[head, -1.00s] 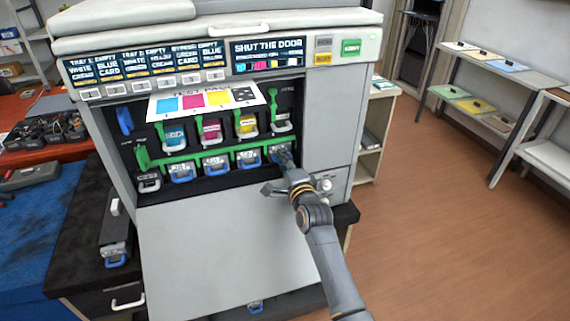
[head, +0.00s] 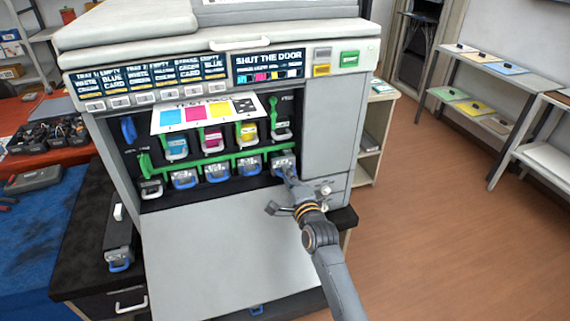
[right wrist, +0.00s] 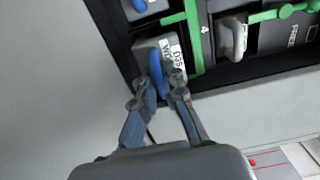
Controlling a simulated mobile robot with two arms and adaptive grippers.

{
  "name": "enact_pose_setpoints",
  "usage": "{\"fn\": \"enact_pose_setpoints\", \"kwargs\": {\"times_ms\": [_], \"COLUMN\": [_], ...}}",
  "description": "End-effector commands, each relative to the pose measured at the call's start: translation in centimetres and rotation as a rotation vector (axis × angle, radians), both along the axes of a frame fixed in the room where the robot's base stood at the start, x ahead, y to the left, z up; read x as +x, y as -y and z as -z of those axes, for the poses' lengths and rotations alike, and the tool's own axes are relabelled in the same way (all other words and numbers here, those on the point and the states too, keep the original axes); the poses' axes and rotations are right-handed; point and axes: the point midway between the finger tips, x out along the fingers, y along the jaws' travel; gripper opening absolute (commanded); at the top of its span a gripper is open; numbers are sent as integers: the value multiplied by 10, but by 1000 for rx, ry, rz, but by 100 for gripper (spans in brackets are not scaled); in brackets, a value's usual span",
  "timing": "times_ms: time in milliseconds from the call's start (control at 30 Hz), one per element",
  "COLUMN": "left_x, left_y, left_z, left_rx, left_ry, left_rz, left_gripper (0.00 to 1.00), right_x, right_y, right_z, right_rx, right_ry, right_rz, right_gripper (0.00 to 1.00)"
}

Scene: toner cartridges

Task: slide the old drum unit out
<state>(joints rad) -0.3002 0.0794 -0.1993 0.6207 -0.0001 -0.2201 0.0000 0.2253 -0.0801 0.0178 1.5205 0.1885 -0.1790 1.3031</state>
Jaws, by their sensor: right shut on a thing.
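The drum unit (head: 284,160) is a grey block with a label, at the right end of the lower row in the open printer. The right wrist view shows its grey labelled front (right wrist: 171,44) and blue handle (right wrist: 154,62). It seems to stick out a little past the bay's black edge. My right gripper (head: 289,176) is shut on this unit at its handle; its fingers (right wrist: 164,84) hide part of the handle in the wrist view. My left gripper is not in view.
The printer's lowered front door (head: 225,245) lies below the bay. Other blue-handled units (head: 217,173) sit left of the held one, under a green bar (head: 205,168). Toner cartridges (head: 212,139) fill the row above. A spare unit (head: 119,240) lies on the dark cabinet at left.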

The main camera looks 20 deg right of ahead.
Motion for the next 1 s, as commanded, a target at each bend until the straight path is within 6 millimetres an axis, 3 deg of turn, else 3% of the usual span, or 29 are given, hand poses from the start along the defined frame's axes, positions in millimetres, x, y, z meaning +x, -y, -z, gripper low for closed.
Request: {"fn": "enact_pose_setpoints", "kwargs": {"times_ms": [400,1000], "left_x": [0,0], "left_y": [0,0], "left_z": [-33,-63], "left_rx": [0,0], "left_ry": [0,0], "left_rz": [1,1], "left_gripper": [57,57], "right_x": [-49,-116], "right_y": [2,4], "right_z": [-3,-2], "right_rx": [0,-1], "right_ry": [-1,-2], "right_rz": [0,0], "right_gripper": [0,0]}}
